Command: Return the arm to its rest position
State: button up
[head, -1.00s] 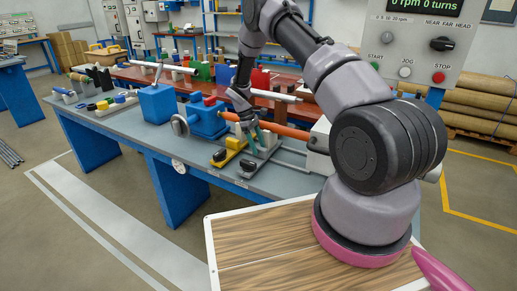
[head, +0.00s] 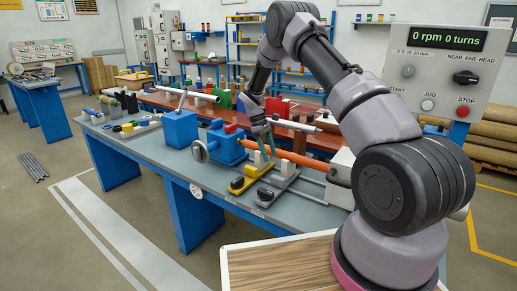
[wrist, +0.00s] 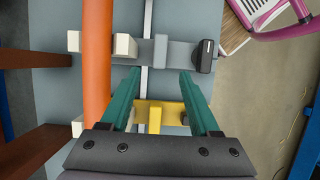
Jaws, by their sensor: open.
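My gripper (head: 264,142) hangs over the bench beside the orange rod, with my arm arching up from the lower right in the head view. In the wrist view my gripper (wrist: 156,80) shows two green fingers spread apart with nothing between them. Below and between the fingers are a grey rail and a yellow block (wrist: 157,113). The orange rod (wrist: 97,65) runs just left of the left finger, apart from it. In the head view the orange rod (head: 310,166) reaches toward the grey headstock.
The bench (head: 150,149) holds a blue tailstock (head: 226,147), a blue box (head: 180,129), a yellow slide with a black knob (head: 243,180) and a grey slide (head: 275,190). A control panel (head: 442,75) reads 0 rpm 0 turns.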

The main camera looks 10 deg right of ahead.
jog(key=s+d+r+m+t+y, duration=0.1)
jog(key=s+r+m+t+y, duration=0.3)
jog(key=r, duration=1)
jog(key=s+d+r+m+h, duration=0.15)
jog(key=s+r, duration=0.55)
jog(key=r, duration=0.8)
jog(key=s+r+m+t+y, duration=0.1)
jog(key=s+r+m+t, duration=0.2)
jog(key=s, duration=0.9)
jog(key=s+r+m+t+y, duration=0.1)
jog(key=s+r+m+t, duration=0.2)
jog(key=s+r, duration=0.4)
jog(key=s+m, duration=0.1)
jog(key=s, duration=0.4)
jog(key=shift+s+d+y, duration=0.3)
jog(key=shift+d+y, duration=0.05)
jog(key=shift+d, duration=0.05)
jog(key=shift+w, duration=0.15)
